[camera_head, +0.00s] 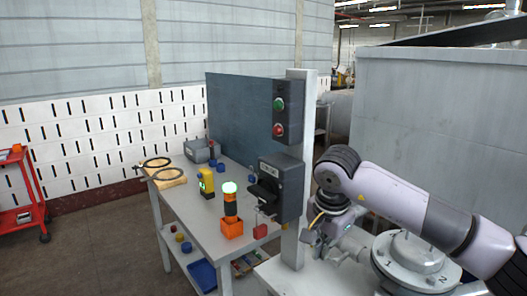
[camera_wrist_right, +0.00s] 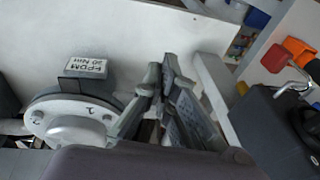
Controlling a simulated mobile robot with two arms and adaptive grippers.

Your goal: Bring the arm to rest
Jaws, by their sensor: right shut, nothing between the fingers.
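My right arm comes in from the right in the head view, bent at a dark elbow joint. Its gripper (camera_head: 312,238) hangs low beside the white post (camera_head: 298,165), above the light bench top. In the right wrist view the grey fingers of my right gripper (camera_wrist_right: 166,72) are together and hold nothing. They are near a round flange (camera_wrist_right: 75,128) with numbered marks and a small grey block labelled EPDM 20 Nm (camera_wrist_right: 88,67). The flange also shows in the head view (camera_head: 414,256), under my forearm. My left gripper is in neither view.
A dark switch box (camera_head: 283,188) and a button panel (camera_head: 280,110) are on the post, close to my gripper. A red padlock (camera_head: 260,231) hangs below.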

